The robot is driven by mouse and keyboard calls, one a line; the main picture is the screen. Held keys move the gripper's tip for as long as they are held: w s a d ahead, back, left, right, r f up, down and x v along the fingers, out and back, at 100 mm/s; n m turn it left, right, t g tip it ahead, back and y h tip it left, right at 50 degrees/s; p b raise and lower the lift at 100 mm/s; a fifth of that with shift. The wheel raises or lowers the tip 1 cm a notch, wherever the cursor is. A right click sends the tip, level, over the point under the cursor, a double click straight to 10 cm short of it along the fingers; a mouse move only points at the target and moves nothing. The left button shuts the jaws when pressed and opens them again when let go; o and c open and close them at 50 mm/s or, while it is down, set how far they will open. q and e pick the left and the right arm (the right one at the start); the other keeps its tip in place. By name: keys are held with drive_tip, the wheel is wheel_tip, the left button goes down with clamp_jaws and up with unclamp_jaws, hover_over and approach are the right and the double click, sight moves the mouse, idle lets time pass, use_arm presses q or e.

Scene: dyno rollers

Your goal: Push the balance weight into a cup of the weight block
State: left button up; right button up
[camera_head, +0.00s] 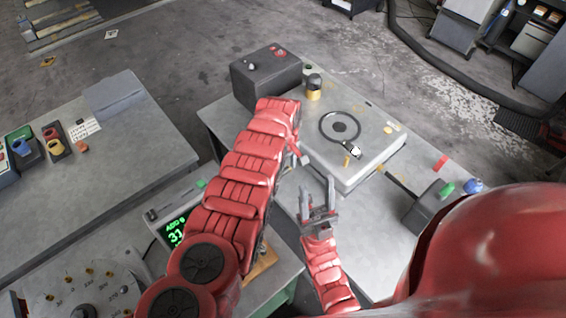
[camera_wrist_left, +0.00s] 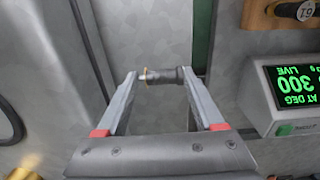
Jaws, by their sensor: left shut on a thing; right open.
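My left gripper (camera_wrist_left: 158,79) is shut on a small dark grey cylinder (camera_wrist_left: 166,76) with a brass-coloured band and a pale tip; it looks like the balance weight. It lies crosswise between the fingertips. In the head view my left arm reaches over the table's near left part, and its fingers and the held piece are hard to make out. My right gripper (camera_head: 319,205) is open and empty, pointing up the picture in front of the grey machine. A dark grey block (camera_head: 425,207) stands at the right; I cannot tell whether it is the weight block, and no cups show clearly.
The grey machine (camera_head: 370,150) with a round dial stands behind the right gripper. A dark box (camera_head: 264,75) and a black-and-yellow cylinder (camera_head: 314,88) are at the back. A green-lit display (camera_head: 175,229) stands left; it shows in the wrist view too (camera_wrist_left: 297,86). A wooden piece lies nearby (camera_wrist_left: 262,15).

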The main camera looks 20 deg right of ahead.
use_arm(q)
drive_tip(key=shift+f+b, duration=2.8)
drive_tip(key=shift+f, duration=0.35)
drive_tip(key=o, duration=1.4)
drive_tip(key=shift+r, duration=0.15)
wheel_tip(320, 180, up, 4)
drive_tip(key=shift+f+p, duration=0.25)
drive_tip(key=shift+p, duration=0.75)
wheel_tip(320, 180, up, 8)
drive_tip(key=b, duration=0.3)
drive_tip(key=shift+f, duration=0.15)
wheel_tip(320, 180, up, 5)
hover_over(284, 184)
drive_tip(key=shift+s+r, duration=0.1)
drive_tip(key=shift+r, duration=0.4)
